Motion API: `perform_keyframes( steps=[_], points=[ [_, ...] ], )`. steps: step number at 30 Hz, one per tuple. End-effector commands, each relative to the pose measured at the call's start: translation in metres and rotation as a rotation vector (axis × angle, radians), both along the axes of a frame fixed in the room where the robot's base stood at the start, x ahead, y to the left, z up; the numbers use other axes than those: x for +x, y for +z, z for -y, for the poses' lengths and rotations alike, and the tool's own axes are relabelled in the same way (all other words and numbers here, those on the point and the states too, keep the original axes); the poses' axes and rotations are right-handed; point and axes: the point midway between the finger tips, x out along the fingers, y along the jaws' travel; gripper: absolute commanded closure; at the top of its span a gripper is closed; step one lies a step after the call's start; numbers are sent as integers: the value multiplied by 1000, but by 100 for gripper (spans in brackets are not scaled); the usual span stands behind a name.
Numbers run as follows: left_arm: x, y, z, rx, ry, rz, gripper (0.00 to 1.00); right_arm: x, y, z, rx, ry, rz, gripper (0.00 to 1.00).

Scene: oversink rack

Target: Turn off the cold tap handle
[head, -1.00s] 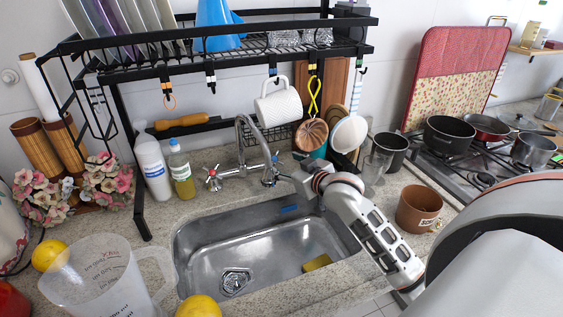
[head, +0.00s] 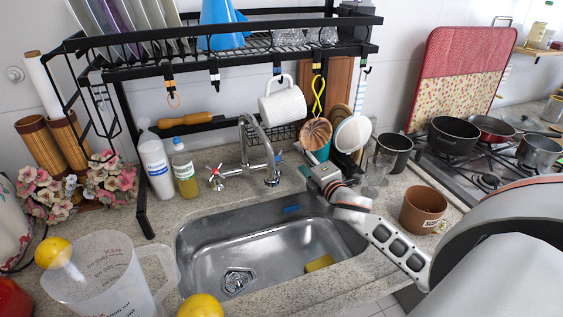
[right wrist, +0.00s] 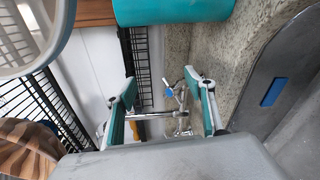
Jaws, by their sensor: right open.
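The chrome tap (head: 247,150) stands behind the sink, with a red-marked handle (head: 215,174) on its left and the blue-marked cold tap handle (head: 278,157) on its right. My right gripper (head: 307,174) is just right of the cold handle, pointing left toward it, with a small gap in the head view. In the right wrist view my right gripper (right wrist: 160,82) is open, its teal-padded fingers apart and empty. The blue-marked cold handle (right wrist: 167,92) shows between them, farther off. Whether water runs cannot be made out. My left gripper is not in view.
The steel sink (head: 215,240) holds a yellow sponge (head: 319,263). A white mug (head: 283,105) hangs above the tap from the black rack (head: 230,68). A glass (head: 376,175), black cup (head: 394,152) and brown mug (head: 423,208) stand right of the gripper.

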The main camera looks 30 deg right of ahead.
Motion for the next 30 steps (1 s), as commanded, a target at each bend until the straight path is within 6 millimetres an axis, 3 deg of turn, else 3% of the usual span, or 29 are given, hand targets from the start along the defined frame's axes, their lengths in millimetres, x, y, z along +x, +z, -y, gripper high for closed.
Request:
perform_keyframes(
  steps=[6,12,15,20,30],
  points=[
    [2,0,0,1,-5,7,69,-6,-6,-10,-820,119,-39,46],
    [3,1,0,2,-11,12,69,-13,-18,-27,-1387,206,-44,46],
    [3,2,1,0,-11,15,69,-15,-22,-32,-1538,230,-41,46],
    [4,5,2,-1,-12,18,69,-14,-24,-35,-1629,241,-38,46],
    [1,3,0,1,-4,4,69,27,-23,-36,-1628,238,-38,46]
  ],
)
